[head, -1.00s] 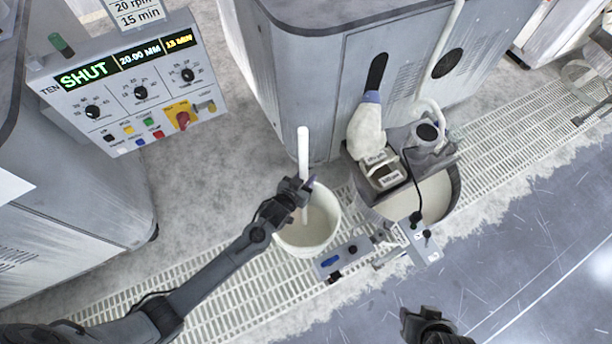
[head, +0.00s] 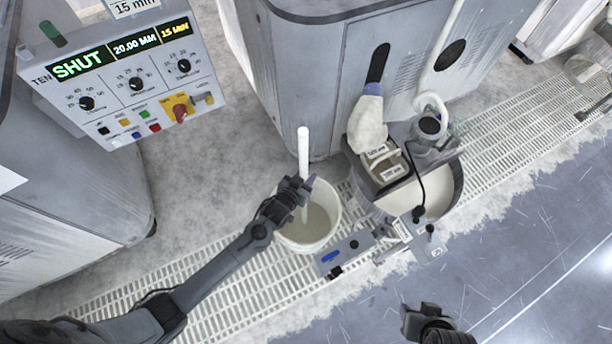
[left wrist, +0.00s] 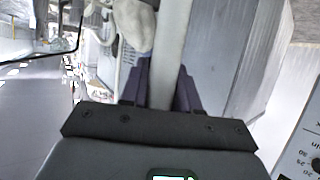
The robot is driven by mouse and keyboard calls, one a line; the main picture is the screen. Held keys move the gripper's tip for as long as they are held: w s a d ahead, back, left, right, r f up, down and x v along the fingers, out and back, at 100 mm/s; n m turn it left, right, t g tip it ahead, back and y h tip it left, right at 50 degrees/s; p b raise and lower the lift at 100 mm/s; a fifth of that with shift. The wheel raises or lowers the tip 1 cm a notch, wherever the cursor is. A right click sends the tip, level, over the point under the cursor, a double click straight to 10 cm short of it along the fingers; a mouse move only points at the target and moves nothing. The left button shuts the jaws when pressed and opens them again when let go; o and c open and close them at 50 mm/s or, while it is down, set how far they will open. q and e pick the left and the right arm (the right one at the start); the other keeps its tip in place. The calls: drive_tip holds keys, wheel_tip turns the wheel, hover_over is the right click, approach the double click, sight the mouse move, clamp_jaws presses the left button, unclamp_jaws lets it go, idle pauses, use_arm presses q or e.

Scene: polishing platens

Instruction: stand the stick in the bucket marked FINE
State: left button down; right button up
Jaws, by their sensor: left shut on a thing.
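The white stick (head: 303,150) stands upright in the head view, with its lower end inside the white bucket (head: 332,222) on the floor grating. I cannot see whether its tip touches the bucket's bottom. My left gripper (head: 304,188) is shut on the stick at about the height of the bucket's rim. In the left wrist view the stick (left wrist: 172,45) runs up between the two dark fingers. No marking can be read on the bucket from here. My right gripper (head: 412,318) shows at the bottom of the head view, apart from everything; its jaws are unclear.
Right of the bucket is a larger tub (head: 452,195) with a tray of small labelled blocks, a pump and a hose. A control panel (head: 130,85) reading SHUT stands at the upper left.

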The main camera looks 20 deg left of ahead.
use_arm(q)
drive_tip(key=c, duration=0.8)
unclamp_jaws()
drive_tip(key=shift+o, duration=0.2)
drive_tip(key=p+v, duration=0.4)
drive_tip(key=v, duration=0.7)
